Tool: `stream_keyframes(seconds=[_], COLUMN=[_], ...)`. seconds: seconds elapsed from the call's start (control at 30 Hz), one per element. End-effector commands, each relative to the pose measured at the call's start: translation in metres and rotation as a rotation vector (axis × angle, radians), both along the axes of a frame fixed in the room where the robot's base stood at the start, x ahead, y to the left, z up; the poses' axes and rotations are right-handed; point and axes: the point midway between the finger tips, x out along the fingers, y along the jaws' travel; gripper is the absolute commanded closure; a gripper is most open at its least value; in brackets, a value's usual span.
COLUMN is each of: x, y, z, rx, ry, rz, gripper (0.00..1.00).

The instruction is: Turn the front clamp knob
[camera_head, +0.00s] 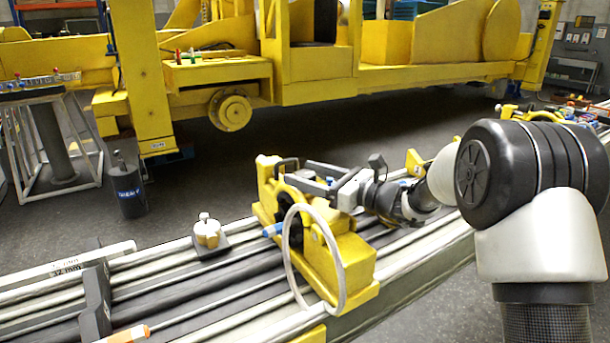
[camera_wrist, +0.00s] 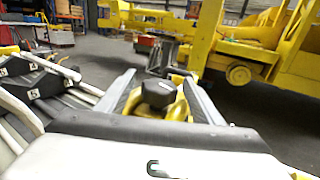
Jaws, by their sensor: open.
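The yellow clamp (camera_head: 345,262) sits across the rails in the head view, with black parts in its middle. My gripper (camera_head: 290,178) reaches in from the right over its top. In the wrist view, a black clamp knob (camera_wrist: 157,93) on a yellow part lies between the two fingers of my gripper (camera_wrist: 160,82). The fingers are apart, one on each side of the knob. I cannot tell whether either finger touches it. In the head view the knob cannot be made out clearly behind the fingers.
A pale ring (camera_head: 287,250) stands upright against the clamp's near side. Long rails (camera_head: 150,285) run along the bench, with a small pale knob fixture (camera_head: 208,232) to the left. A large yellow machine (camera_head: 310,65) stands behind, across open dark floor.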

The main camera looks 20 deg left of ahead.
Motion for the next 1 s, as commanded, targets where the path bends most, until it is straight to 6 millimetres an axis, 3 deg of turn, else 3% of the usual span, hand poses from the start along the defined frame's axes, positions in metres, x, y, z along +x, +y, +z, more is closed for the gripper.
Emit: stream_keyframes(seconds=[0.37,0.6,0.77,1.0], x=[0.0019,0.0017,0.0015,0.0003], y=[0.0056,0.0054,0.0054,0.0059], z=[0.0002,0.0001,-0.0018,-0.0077], rx=[0.000,-0.001,0.001,0.003], ry=[-0.001,-0.001,-0.002,-0.007], rz=[-0.001,-0.001,-0.026,-0.240], gripper=[0.39,0.80,0.80,0.80])
